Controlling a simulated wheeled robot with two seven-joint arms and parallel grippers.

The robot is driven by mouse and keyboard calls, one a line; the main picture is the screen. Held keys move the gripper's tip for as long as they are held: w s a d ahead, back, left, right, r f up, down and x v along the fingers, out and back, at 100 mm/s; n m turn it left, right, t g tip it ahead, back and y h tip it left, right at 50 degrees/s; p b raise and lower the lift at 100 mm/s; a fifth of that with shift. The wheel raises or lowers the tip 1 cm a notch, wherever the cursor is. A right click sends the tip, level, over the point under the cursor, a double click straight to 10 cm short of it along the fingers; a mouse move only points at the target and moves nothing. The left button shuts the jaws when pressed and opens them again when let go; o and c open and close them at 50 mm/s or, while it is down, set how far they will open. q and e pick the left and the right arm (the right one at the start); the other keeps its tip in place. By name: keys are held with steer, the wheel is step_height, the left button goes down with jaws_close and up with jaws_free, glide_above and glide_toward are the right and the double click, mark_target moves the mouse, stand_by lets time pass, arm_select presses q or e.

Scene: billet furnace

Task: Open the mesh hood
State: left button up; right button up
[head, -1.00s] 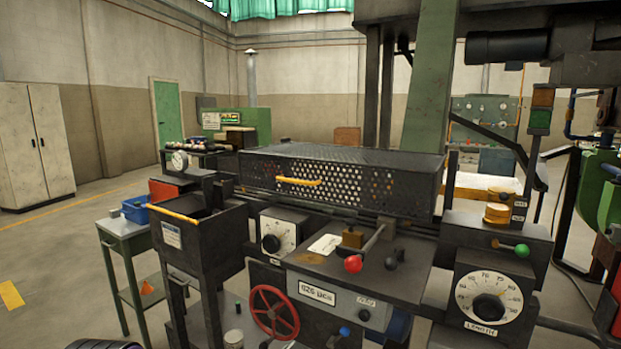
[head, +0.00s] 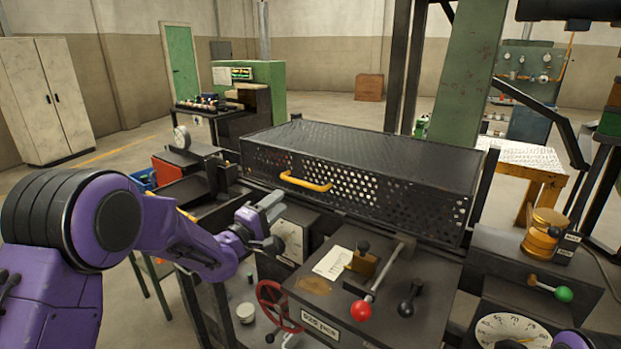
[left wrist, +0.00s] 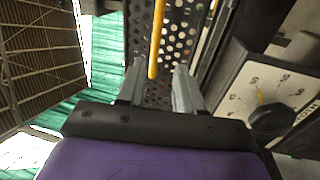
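The mesh hood (head: 400,195) is a long black perforated cover, lying level and shut on the machine in the middle of the head view. Its yellow bar handle (head: 305,182) is on the front face, toward the left end. My left gripper (head: 272,203) is below and left of the handle, apart from it. In the left wrist view its two grey fingers (left wrist: 158,82) are spread with nothing between them. The yellow handle (left wrist: 156,40) and the perforated mesh (left wrist: 178,35) show beyond the fingertips. My right gripper is not in view.
A dial panel (head: 291,240) is just below my left gripper. A red-knobbed lever (head: 362,309) and a black-knobbed lever (head: 406,307) stand on the front panel. A green post (head: 462,75) rises behind the hood. A red handwheel (head: 280,305) is lower down.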

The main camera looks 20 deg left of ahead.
mark_target(302, 183)
arm_select(q)
steer(key=p+x, duration=0.1)
steer(key=x, duration=0.2)
steer(key=p+x, duration=0.1)
steer(key=x, duration=0.2)
steer(key=p+x, duration=0.1)
steer(key=x, duration=0.2)
steer(key=shift+d+r+p, duration=0.35)
steer(key=shift+d+p, duration=0.05)
steer(key=shift+d, duration=0.05)
steer(key=shift+w+r, duration=0.1)
steer(key=shift+r, duration=0.05)
steer(key=shift+d, duration=0.1)
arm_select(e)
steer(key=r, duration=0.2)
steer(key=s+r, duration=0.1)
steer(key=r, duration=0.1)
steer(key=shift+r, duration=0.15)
arm_select(q)
steer(key=shift+w, duration=0.1)
jaws_close()
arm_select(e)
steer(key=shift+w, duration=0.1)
